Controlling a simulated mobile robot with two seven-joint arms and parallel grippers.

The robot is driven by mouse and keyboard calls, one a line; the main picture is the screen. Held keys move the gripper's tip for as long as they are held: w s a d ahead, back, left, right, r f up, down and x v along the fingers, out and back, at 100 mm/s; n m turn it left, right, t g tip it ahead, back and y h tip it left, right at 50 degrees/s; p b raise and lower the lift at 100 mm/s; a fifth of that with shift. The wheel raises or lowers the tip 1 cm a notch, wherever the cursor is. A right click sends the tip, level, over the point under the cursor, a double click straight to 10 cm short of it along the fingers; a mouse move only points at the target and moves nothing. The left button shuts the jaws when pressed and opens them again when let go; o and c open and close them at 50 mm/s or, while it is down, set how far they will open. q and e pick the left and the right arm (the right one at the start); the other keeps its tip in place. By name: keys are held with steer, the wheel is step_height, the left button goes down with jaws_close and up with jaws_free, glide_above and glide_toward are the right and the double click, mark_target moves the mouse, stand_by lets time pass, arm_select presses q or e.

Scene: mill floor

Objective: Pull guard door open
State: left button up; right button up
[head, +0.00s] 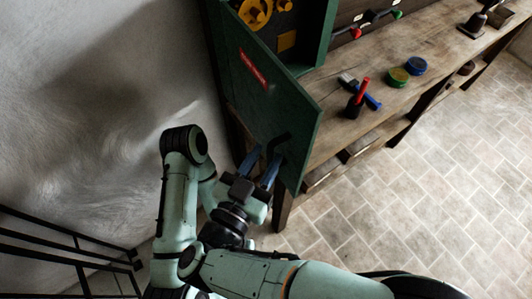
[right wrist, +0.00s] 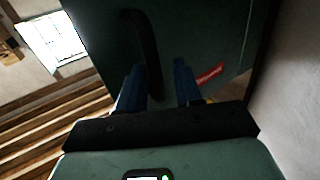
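The green guard door (head: 255,85) stands swung out from its cabinet (head: 318,45) in the head view, with a red label on it. Its black handle (head: 279,141) is near the door's lower outer corner. My right gripper (head: 266,160) is at the handle with its two blue fingers apart. In the right wrist view the handle (right wrist: 143,45) runs down between the fingertips, closer to the left finger; I cannot tell whether they touch. My left gripper is not in view.
A wooden workbench (head: 430,60) extends right of the door, holding a red-handled tool (head: 359,98), a green tin (head: 398,77) and a blue tin (head: 416,66). A grey wall (head: 90,90) and black railing (head: 70,250) are on the left. The tiled floor (head: 430,200) at right is clear.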

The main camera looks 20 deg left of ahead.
steer(key=s, duration=0.5)
steer(key=shift+s, duration=0.4)
steer(key=shift+a, duration=0.1)
